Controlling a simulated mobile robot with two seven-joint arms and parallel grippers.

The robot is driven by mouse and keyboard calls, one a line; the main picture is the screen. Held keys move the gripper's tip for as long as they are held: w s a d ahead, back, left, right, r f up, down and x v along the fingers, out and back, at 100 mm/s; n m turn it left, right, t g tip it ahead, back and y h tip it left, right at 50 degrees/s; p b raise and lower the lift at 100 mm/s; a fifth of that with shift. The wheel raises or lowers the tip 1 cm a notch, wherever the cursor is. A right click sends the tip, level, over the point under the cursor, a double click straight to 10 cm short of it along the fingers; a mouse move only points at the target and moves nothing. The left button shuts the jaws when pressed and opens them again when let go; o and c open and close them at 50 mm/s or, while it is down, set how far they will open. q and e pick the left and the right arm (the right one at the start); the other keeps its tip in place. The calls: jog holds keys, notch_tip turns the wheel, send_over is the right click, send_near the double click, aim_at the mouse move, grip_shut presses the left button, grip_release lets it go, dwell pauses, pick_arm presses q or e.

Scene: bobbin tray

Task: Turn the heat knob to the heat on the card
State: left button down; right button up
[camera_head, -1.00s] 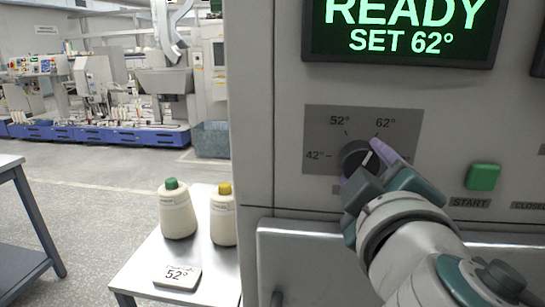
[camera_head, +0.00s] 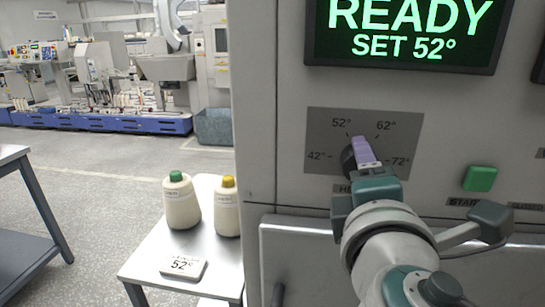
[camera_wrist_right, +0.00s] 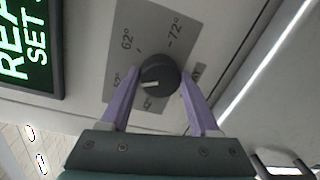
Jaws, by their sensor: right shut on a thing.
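The dark round heat knob (camera_head: 348,160) sits on a grey dial plate marked 42°, 52°, 62° and 72°. My right gripper (camera_head: 361,151) is shut on it, its lilac fingers on either side, partly hiding the knob in the head view. The right wrist view shows the knob (camera_wrist_right: 160,72) between the fingers, its white mark pointing roughly to the 52° side. The display (camera_head: 405,35) reads READY, SET 52°. The card (camera_head: 183,267) lies on the small table and reads 52°. My left gripper is not in view.
A green START button (camera_head: 480,178) is right of the dial. A green-capped bobbin (camera_head: 181,203) and a yellow-capped bobbin (camera_head: 227,210) stand behind the card on the small metal table (camera_head: 150,262). A large handle-like panel edge runs below the dial.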

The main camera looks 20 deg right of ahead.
jog(key=shift+n, duration=0.4)
jog(key=o, duration=1.4)
jog(key=shift+c, duration=0.2)
jog(key=b+v, duration=0.3)
jog(key=v, duration=0.7)
